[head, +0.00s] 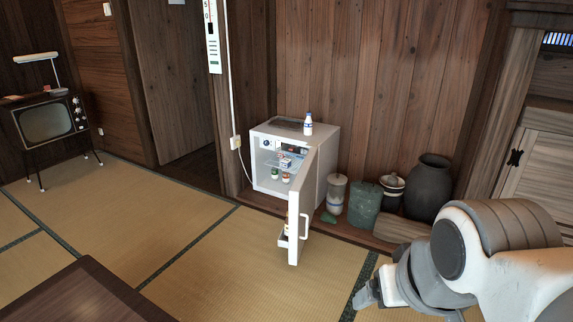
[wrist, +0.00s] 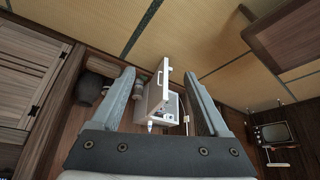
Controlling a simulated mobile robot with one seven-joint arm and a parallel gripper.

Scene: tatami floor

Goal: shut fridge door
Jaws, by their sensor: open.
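The small white fridge (head: 331,160) stands against the wood wall in the head view, with shelves and small items visible inside. Its door (head: 308,195) stands wide open, swung out toward the room, with a white handle (head: 304,226) on its outer face. In the wrist view the picture is upside down; the fridge (wrist: 154,105) and its open door (wrist: 164,75) show between my fingers, at a distance. My gripper (head: 364,294) is open and empty, low at the right in the head view, apart from the door. Both fingers of it show in the wrist view (wrist: 160,73).
A milk bottle (head: 308,124) stands on the fridge. A lidded jar (head: 336,194), a green can (head: 365,204), a pot (head: 391,190) and a dark vase (head: 430,187) line the wall to its right. A low table (head: 75,297) is at front left. Tatami before the door is clear.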

